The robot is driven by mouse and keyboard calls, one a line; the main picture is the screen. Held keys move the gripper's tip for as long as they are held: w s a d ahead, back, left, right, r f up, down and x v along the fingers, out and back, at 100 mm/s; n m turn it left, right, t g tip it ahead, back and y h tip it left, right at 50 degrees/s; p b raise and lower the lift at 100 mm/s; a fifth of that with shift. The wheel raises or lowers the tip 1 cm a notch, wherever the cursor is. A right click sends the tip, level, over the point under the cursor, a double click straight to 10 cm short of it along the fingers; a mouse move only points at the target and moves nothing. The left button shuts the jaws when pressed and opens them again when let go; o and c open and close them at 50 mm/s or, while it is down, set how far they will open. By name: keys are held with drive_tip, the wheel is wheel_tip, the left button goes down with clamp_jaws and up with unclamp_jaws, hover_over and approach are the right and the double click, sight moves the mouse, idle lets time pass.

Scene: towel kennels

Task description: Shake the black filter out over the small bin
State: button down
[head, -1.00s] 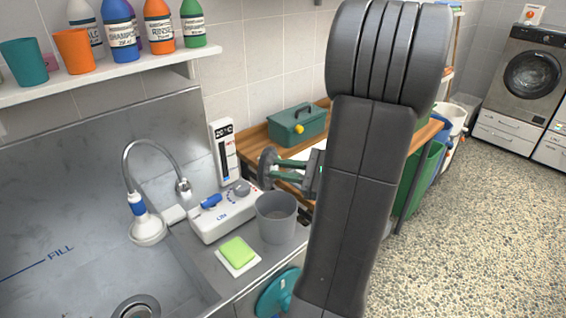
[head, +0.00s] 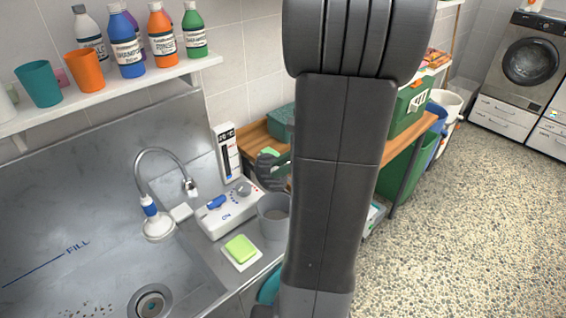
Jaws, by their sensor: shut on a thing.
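The black filter (head: 267,170) is a dark grey, round, ridged piece. It is tilted on edge above and slightly left of the small bin, with a gap below it. The small bin (head: 273,222) is a grey open cup-shaped container on the counter, its right side hidden by my arm. My gripper (head: 281,162) is mostly hidden behind my arm. Its greenish fingers show just right of the filter and are shut on it. I cannot see whether anything is falling from the filter.
A white control box (head: 228,211) with a blue switch stands left of the bin. A green sponge (head: 240,248) lies in front of it. The steel sink (head: 110,225) with a shower head (head: 158,225) is at the left, with dark specks near the drain (head: 151,302).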

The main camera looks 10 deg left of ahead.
drive_tip(key=r+h, duration=0.1)
drive_tip(key=h, duration=0.1)
drive_tip(key=a+h, duration=0.1)
drive_tip(key=r+h, duration=0.1)
drive_tip(key=h, duration=0.1)
drive_tip(key=shift+a+r+g+h, duration=0.25)
drive_tip(key=shift+r+g+h, duration=0.05)
drive_tip(key=shift+w+a+r+g+h, duration=0.1)
drive_tip(key=shift+r+h, duration=0.15)
drive_tip(key=shift+h, duration=0.35)
drive_tip(key=shift+s+a+r+g+h, duration=0.1)
drive_tip(key=shift+r+h, duration=0.2)
drive_tip(key=shift+h, duration=0.3)
drive_tip(key=shift+w+r+g+h, duration=0.1)
drive_tip(key=shift+r+h, duration=0.15)
drive_tip(key=shift+h, duration=0.35)
drive_tip(key=w+d+f+n+b, duration=0.1)
drive_tip(key=w+d+f+n, duration=0.5)
drive_tip(key=f, duration=0.3)
drive_tip(key=w+d+f+n+b, duration=0.1)
drive_tip(key=w+d+f+n, duration=0.5)
drive_tip(key=f+n, duration=0.3)
drive_tip(key=shift+w+d+b, duration=0.2)
drive_tip(key=shift+d+b, duration=0.05)
drive_tip(key=shift+b, duration=0.05)
